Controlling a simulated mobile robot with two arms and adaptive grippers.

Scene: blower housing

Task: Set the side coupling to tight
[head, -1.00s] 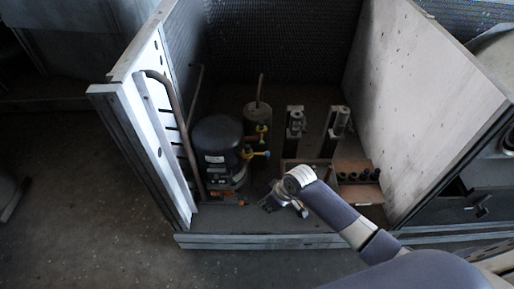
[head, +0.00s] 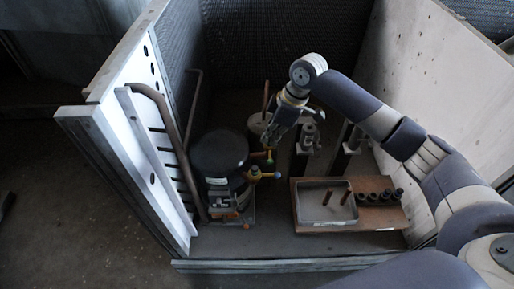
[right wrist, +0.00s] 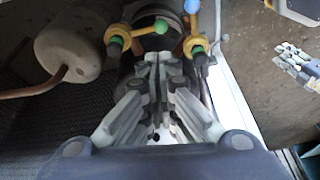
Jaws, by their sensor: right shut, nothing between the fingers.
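A black cylindrical unit (head: 219,160) stands upright in the housing. Two yellow couplings are on its side in the head view. The lower coupling (head: 253,174) has a lever with a blue knob; the upper coupling (head: 262,156) is partly hidden. In the right wrist view, one coupling (right wrist: 116,43) has a yellow lever with a green knob, the other (right wrist: 196,45) a lever with a blue knob. My right gripper (head: 270,138) is shut and empty, above and behind the couplings; its fingertips (right wrist: 163,62) point between them. What looks like my left gripper (right wrist: 298,63) shows at the right edge.
A grey cylinder (head: 256,127) with a copper pipe stands behind the couplings. A tray (head: 312,212) with two pegs sits on a brown board with several black sockets (head: 382,197). Upright posts (head: 301,158) stand at the right. Panels wall both sides; bare floor lies in front.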

